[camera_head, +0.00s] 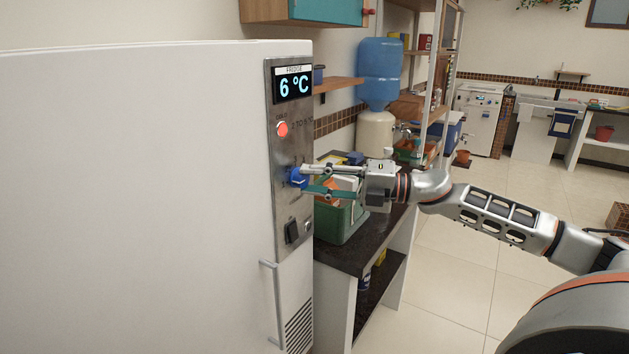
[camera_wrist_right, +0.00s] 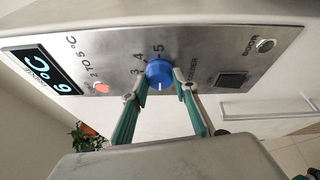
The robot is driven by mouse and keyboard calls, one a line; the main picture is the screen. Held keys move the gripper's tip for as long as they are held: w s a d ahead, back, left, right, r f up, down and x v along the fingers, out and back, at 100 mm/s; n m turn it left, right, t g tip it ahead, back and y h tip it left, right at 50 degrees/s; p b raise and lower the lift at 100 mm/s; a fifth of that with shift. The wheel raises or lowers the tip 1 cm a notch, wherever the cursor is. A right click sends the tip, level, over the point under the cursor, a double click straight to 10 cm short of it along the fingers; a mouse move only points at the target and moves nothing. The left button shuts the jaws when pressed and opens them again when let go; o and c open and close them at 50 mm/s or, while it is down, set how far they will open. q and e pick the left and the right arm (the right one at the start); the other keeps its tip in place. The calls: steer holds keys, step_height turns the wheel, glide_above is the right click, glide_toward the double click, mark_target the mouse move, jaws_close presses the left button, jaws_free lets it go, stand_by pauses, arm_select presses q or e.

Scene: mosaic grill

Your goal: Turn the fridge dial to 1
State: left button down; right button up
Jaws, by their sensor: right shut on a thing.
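The white fridge (camera_head: 140,200) fills the left of the head view. Its metal control panel (camera_head: 290,219) carries a display (camera_head: 293,84) that reads 6 °C. A blue dial (camera_head: 297,178) sits on the panel below a red light (camera_head: 282,129). In the right wrist view the dial (camera_wrist_right: 158,73) has a white pointer mark, and the numbers 3, 4 and 5 show beside it; 1 is not visible. My right gripper (camera_head: 305,180) is shut on the dial, with a fingertip on either side of it. My left gripper is out of view.
A black switch (camera_head: 291,232) is on the panel below the dial, with a fridge handle (camera_head: 272,300) lower down. A green container (camera_head: 340,222) stands on the dark counter (camera_head: 350,256) beneath my right gripper. A blue water bottle (camera_head: 379,72) stands behind.

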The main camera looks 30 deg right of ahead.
stand_by(0.6)
steer(key=o, duration=1.1)
steer(key=shift+v, duration=0.8)
steer(key=v, duration=1)
steer(key=shift+s, duration=0.2)
steer(key=shift+r, duration=0.1)
